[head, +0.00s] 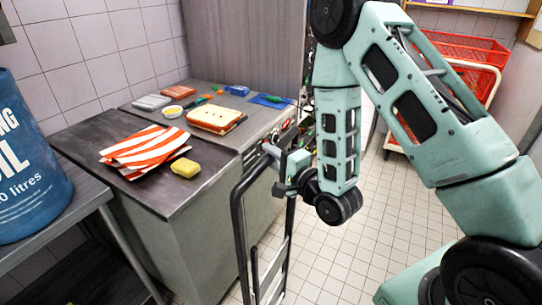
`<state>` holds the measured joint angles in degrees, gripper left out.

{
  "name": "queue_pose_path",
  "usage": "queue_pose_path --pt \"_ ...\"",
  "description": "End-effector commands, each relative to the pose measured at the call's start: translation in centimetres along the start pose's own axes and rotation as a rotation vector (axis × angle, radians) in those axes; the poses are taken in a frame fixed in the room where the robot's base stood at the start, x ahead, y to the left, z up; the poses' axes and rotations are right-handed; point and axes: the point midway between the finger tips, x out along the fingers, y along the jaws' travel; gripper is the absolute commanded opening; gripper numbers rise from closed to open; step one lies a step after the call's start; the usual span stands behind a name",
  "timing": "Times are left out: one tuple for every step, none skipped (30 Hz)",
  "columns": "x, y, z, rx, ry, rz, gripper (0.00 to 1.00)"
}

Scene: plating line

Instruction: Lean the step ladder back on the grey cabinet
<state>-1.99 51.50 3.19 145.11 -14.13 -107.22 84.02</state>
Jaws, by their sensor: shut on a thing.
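The step ladder (237,215) has a black tubular frame with a curved top and stands upright, or nearly so, in front of the low grey cabinet (180,245). Its lower end is cut off by the bottom of the picture. My gripper (275,170) is shut on the ladder's frame near its top right side. The ladder's left rail overlaps the cabinet in view; I cannot tell whether they touch. A tall grey panel (245,50) stands behind the worktop.
The worktop (90,140) holds a striped cloth (145,148), a yellow sponge (185,168) and a sandwich-like block (213,118). A blue drum (30,170) stands left on a bench. Red crates (465,75) are at back right. The tiled floor (350,240) between is clear.

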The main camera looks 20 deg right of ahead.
Motion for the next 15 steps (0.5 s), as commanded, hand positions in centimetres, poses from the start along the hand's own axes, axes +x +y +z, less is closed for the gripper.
queue_pose_path --pt "0.12 -0.31 0.00 -0.001 0.000 -0.013 0.00" --pt "0.11 -0.27 -0.01 -0.001 0.000 -0.013 0.00" --pt "0.11 -0.22 -0.01 -0.001 0.000 -0.013 0.00" --pt "0.11 -0.19 -0.01 -0.001 0.000 -0.013 0.00" --pt "0.11 -0.15 -0.01 -0.001 0.000 -0.013 0.00" --pt "0.11 -0.10 -0.01 -0.001 0.000 -0.013 0.00" --pt "0.11 -0.06 -0.01 -0.001 0.000 -0.013 0.00" --pt "0.11 -0.03 -0.01 -0.001 0.000 -0.013 0.00" --pt "0.11 0.02 -0.01 -0.001 0.000 -0.013 0.00" --pt "0.10 0.06 -0.02 -0.001 0.000 -0.013 0.00" --pt "0.10 0.09 -0.02 -0.001 0.000 -0.013 0.00" --pt "0.10 0.14 -0.02 -0.001 0.000 -0.013 0.00" --pt "0.10 0.18 -0.02 -0.001 0.000 -0.013 0.00" --pt "0.10 0.22 -0.02 -0.001 0.000 -0.013 0.00" --pt "0.10 0.26 -0.02 -0.001 0.000 -0.013 0.00"
